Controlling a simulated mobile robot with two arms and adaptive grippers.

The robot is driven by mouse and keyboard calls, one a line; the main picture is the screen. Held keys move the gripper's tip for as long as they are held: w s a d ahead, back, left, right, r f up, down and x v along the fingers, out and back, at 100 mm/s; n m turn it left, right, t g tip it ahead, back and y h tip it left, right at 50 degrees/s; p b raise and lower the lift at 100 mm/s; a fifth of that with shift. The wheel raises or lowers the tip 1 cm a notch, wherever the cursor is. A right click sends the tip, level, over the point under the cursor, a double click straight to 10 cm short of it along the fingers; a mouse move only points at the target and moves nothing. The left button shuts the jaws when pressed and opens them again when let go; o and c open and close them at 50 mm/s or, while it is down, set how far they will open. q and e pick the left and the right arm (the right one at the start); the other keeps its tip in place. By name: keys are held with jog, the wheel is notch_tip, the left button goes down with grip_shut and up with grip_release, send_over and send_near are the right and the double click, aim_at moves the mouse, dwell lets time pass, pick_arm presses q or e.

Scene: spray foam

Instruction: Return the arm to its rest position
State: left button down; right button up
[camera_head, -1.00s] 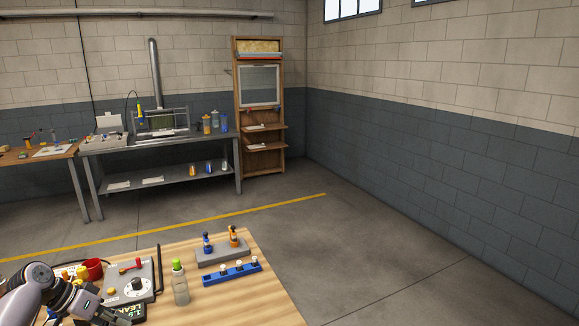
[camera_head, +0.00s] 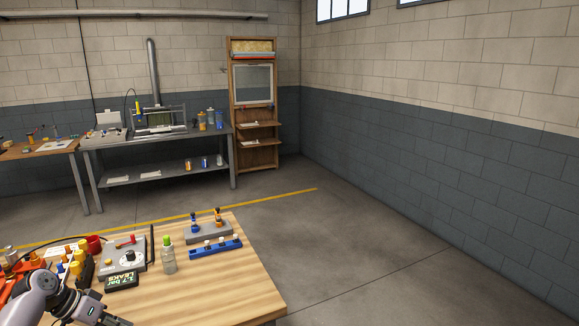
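My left arm comes in at the bottom left corner of the head view, in front of the wooden table (camera_head: 235,285). Its gripper (camera_head: 112,320) is partly cut off by the bottom edge of the picture, and I cannot tell whether it is open or shut. I see nothing held in the part that shows. My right arm and gripper are not in view.
On the table stand a dark display (camera_head: 122,281), a grey control box (camera_head: 128,258), a green-capped bottle (camera_head: 168,257), a blue rack (camera_head: 216,248) and a grey block with two spray bottles (camera_head: 208,234). The table's right side and the floor beyond are clear.

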pick_arm(q)
jog(key=s+d+f+n+g+y+b, duration=0.15)
jog(key=s+f, duration=0.45)
jog(key=f, duration=0.7)
jog(key=s+f+n+y, duration=0.15)
jog(key=s+f, duration=0.45)
jog(key=f, duration=0.6)
jog(key=s+d+f+g+y, duration=0.15)
jog(key=s+f, duration=0.45)
jog(key=f, duration=0.7)
jog(key=s+d+f, duration=0.4)
jog(key=s+f, duration=0.1)
jog(key=s, duration=0.6)
jog(key=s+d+f+m+y+b, duration=0.1)
jog(key=s+d+f, duration=0.4)
jog(key=s, duration=0.6)
jog(key=s+d+f+m+b, duration=0.1)
jog(key=s+d+f, duration=0.4)
jog(key=s, duration=0.6)
jog(key=shift+s+f+y, duration=0.2)
jog(key=shift+f+y, duration=0.05)
jog(key=shift+y, duration=0.1)
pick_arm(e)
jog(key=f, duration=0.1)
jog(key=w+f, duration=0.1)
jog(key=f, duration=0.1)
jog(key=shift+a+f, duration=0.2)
